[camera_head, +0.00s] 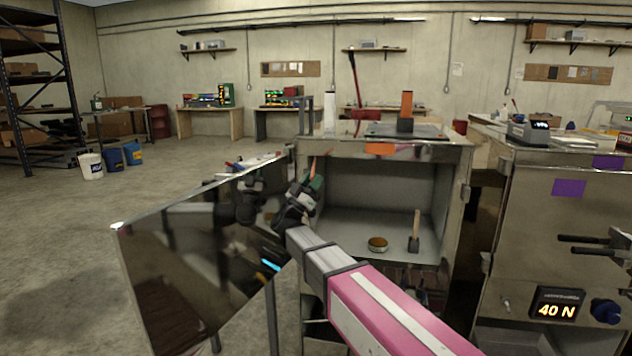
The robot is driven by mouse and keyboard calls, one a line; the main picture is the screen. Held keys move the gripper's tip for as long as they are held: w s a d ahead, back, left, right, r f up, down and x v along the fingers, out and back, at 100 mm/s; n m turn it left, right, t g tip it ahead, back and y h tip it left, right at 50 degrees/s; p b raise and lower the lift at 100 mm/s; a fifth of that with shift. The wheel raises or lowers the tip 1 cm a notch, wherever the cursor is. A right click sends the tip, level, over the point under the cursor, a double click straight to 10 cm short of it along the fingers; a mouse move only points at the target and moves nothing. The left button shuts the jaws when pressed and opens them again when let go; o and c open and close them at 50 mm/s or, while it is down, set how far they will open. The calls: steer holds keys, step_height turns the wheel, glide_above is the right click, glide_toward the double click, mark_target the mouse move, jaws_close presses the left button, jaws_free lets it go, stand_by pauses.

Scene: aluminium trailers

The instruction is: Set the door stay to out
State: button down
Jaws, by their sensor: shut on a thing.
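The mirror-like metal door (180,262) stands swung open to the left of the metal cabinet (457,200). My gripper (312,183) is at the cabinet's left front edge, between the opening and the door. It is shut on a small piece with an orange tip, which looks like the door stay (313,167). The dark gripper body hides most of this piece, so its setting cannot be read. The door reflects my gripper and arm.
Inside the cabinet are a round brown-topped tin (378,244) and an upright wooden-handled tool (415,232). The floor at left is open, with buckets (91,166) farther back.

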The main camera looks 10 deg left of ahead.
steer(key=c, duration=0.9)
jaws_free()
steer(key=shift+w, duration=0.1)
steer(key=shift+o, duration=0.2)
steer(key=v, duration=1)
steer(key=shift+s+a+f, duration=0.2)
steer(key=shift+s+f, duration=0.05)
